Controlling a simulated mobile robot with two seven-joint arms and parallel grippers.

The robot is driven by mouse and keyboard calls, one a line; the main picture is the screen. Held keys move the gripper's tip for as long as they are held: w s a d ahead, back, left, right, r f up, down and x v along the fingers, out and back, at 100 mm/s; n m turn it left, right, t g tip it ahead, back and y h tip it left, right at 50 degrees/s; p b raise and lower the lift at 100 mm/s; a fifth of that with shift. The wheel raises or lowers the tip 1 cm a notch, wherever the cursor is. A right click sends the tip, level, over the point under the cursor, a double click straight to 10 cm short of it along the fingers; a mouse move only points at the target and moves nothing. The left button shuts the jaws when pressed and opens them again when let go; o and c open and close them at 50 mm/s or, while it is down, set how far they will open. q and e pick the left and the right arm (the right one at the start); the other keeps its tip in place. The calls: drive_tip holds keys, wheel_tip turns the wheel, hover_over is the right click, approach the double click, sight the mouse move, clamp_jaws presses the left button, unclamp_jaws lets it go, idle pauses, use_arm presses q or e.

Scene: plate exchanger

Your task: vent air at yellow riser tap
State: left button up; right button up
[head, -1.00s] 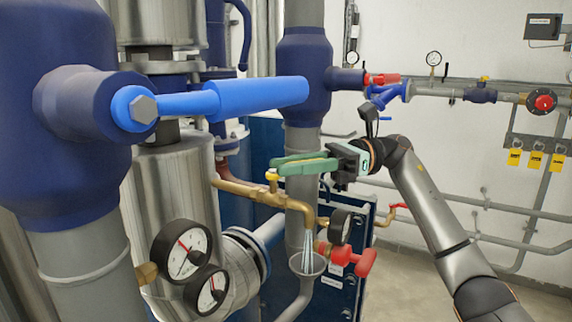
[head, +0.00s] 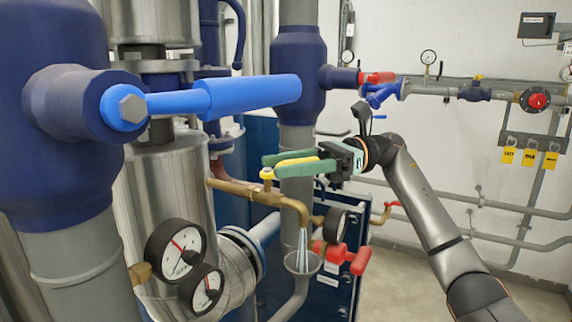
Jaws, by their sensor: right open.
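The yellow riser tap is a brass pipe (head: 240,189) with a yellow-capped valve (head: 267,174) on top and a spout bending down. Its yellow lever (head: 297,161) points right, along the pipe's run. My right gripper (head: 275,165) has green fingers, open, one on each side of the lever; I cannot tell whether either touches it. A pale stream of water (head: 302,245) runs from the spout into a grey funnel (head: 303,264) below. My left gripper is out of view.
A large blue lever (head: 225,98) crosses above the tap. Two dial gauges (head: 175,248) stand at the lower left. A dark gauge (head: 335,225) and red handles (head: 345,257) sit close right of the spout. Free room lies to the right before the white wall.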

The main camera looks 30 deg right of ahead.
drive_tip(key=shift+d, duration=0.1)
drive_tip(key=d, duration=1)
drive_tip(key=shift+s+d+r, duration=0.1)
drive_tip(key=shift+s+d, duration=0.25)
drive_tip(key=shift+d, duration=0.05)
drive_tip(key=shift+s+d, duration=0.1)
drive_tip(key=shift+d, duration=0.65)
drive_tip(key=shift+c, duration=0.3)
